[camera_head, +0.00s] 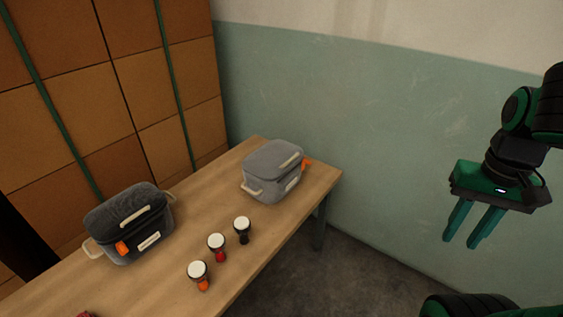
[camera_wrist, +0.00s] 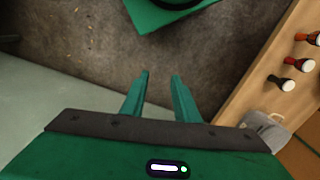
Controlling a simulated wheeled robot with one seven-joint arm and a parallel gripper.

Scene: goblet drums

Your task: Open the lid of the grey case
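The light grey case (camera_head: 272,172) stands closed near the far end of the wooden table, with a cream handle on its lid and an orange patch on its right side. Part of it shows at the lower right of the wrist view (camera_wrist: 264,131). A second, dark grey case (camera_head: 130,228) stands closed at the left of the table, with a cream handle and an orange patch in front. My gripper (camera_head: 474,226) is open and empty, off to the right of the table and well apart from both cases. Its two green fingers (camera_wrist: 159,76) point over the floor in the wrist view.
Three small goblet drums with white tops, orange (camera_head: 199,275), red (camera_head: 217,246) and black (camera_head: 242,229), stand in a row along the table's (camera_head: 190,213) front edge. A red thing shows at the bottom edge. Walls stand behind the table.

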